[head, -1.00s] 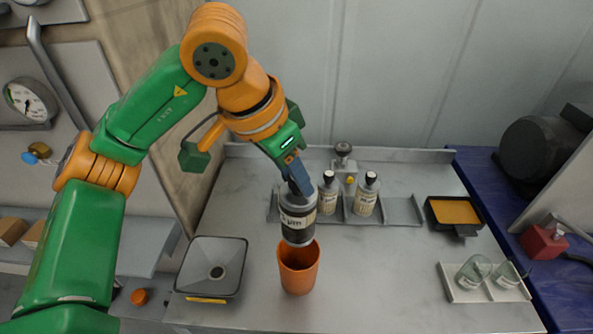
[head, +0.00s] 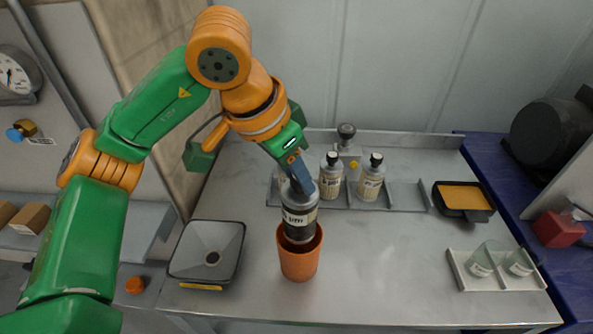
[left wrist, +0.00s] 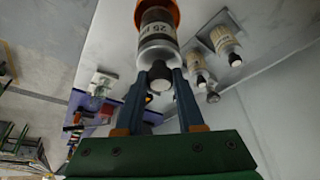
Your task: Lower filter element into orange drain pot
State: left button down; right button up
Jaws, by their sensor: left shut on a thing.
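The filter element (head: 299,221) is a grey and black cylinder with a white label. My left gripper (head: 303,186) is shut on its top end and holds it upright. Its lower end is inside the mouth of the orange drain pot (head: 299,262), which stands on the grey table. How deep the lower end sits is hidden by the pot wall. In the left wrist view, the fingers (left wrist: 160,88) grip the knob of the filter element (left wrist: 158,40), with the orange pot (left wrist: 170,8) beyond it. My right gripper is not in view.
A grey square funnel tray (head: 207,250) stands left of the pot. A rack (head: 405,196) with labelled bottles (head: 371,178) is behind it. An orange-filled black tray (head: 463,197) and a white tray with glass beakers (head: 487,258) are at right. Table right of the pot is clear.

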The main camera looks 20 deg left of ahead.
aim_at(285, 199)
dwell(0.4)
pick_arm(q)
jog(key=shift+f+b, duration=4.15)
jog(key=shift+f, duration=0.65)
jog(key=shift+c, duration=2.2)
grip_release()
jog(key=v, duration=0.7)
jog(key=shift+r, duration=0.15)
